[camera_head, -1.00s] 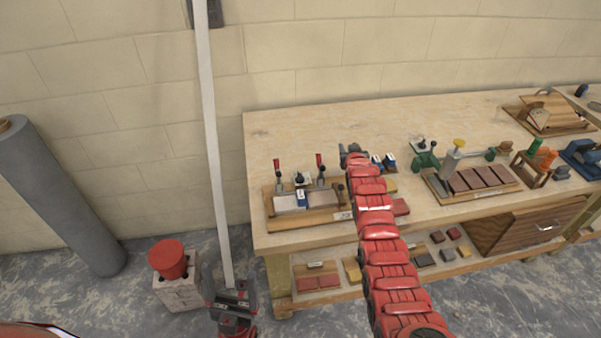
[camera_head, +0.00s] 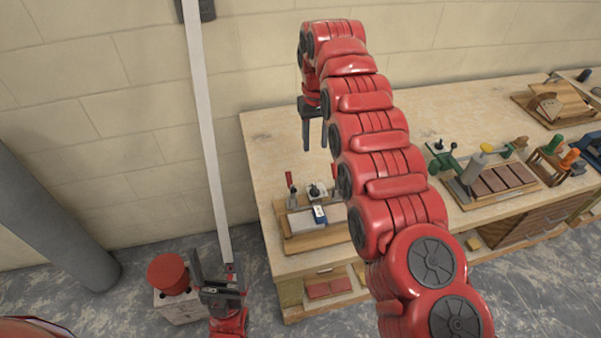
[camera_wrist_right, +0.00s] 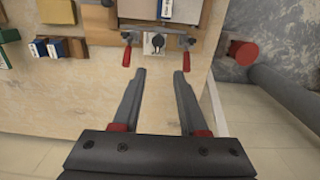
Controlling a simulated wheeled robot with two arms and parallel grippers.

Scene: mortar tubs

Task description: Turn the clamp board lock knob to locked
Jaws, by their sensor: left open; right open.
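The clamp board (camera_head: 300,243) lies at the left end of the workbench; my right arm covers its right part in the head view. The lock knob (camera_head: 315,190) is black on a light plate between the clamps; it also shows in the right wrist view (camera_wrist_right: 158,41). Its setting is too small to read. Red clamp handles stand left (camera_wrist_right: 127,57) and right (camera_wrist_right: 186,62) of it. My right gripper (camera_head: 314,147) is open and empty, fingers down, above the bench behind the board, apart from the knob. My left gripper (camera_head: 215,275) is open and empty, left of the bench.
A blue and white block (camera_head: 320,213) sits on the board. A red cup (camera_head: 168,272) stands on a block beside the bench, near my left gripper. A grey roll (camera_head: 50,225) leans at the left. Another board with brown tiles (camera_head: 505,178) lies to the right.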

